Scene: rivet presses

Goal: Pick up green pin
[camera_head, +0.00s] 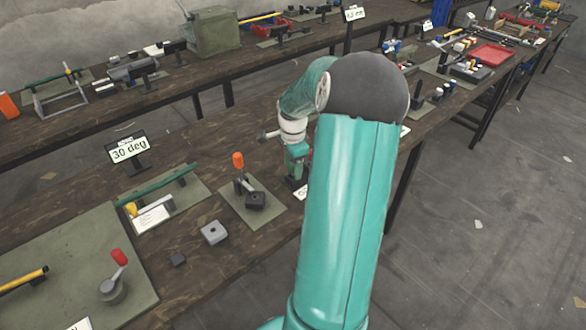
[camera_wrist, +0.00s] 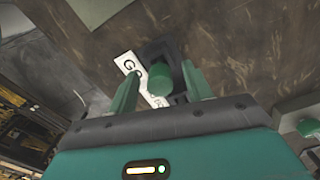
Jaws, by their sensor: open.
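The green pin (camera_wrist: 160,82) shows its rounded green end in the wrist view, between the two fingers of my gripper (camera_wrist: 161,70). My gripper is open, with a green finger on each side of the pin; I cannot tell whether either finger touches it. The pin stands at a dark holder (camera_wrist: 152,50), with a white label (camera_wrist: 128,66) beside it, partly covered by a finger. In the head view my gripper (camera_head: 297,172) is low over the front edge of the workbench, and the pin cannot be made out there.
Open floor (camera_head: 470,240) lies to the right.

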